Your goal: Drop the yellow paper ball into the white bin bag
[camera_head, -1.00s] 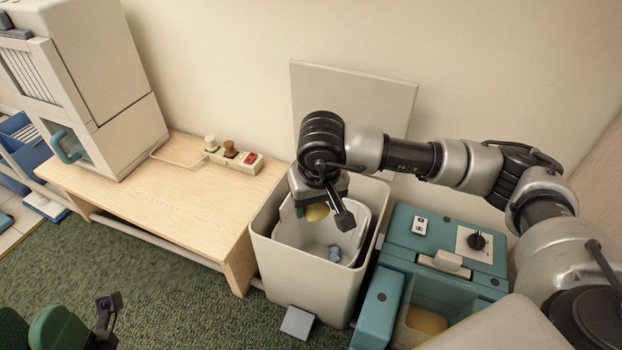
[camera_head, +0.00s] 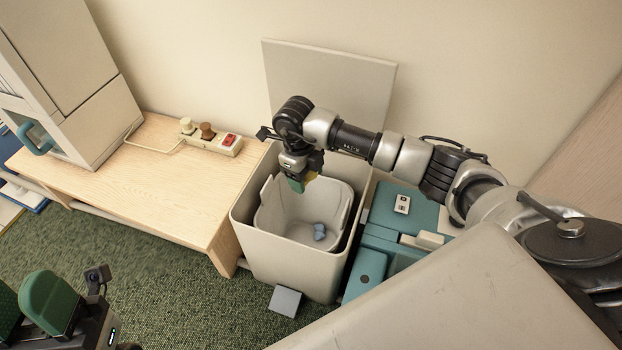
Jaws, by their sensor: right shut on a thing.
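The white bin bag (camera_head: 274,208) shows as a pale open liner inside a white bin (camera_head: 290,272). My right gripper (camera_head: 303,182) points down over the back of the bag's opening, its green pad facing the camera. It is shut on the yellow paper ball (camera_head: 313,176). Only a small yellow part of the ball shows beside the pad; the gripper hides the rest. My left gripper (camera_head: 28,308) is low at the left, cut by the frame edge. Its green pads stand apart with nothing seen between them.
A small blue crumpled piece (camera_head: 319,232) lies in the bag. The bin's lid (camera_head: 330,92) stands raised behind it. A wooden bench (camera_head: 165,185) with a power strip (camera_head: 210,138) is close on the left. A teal machine (camera_head: 400,235) stands close on the right.

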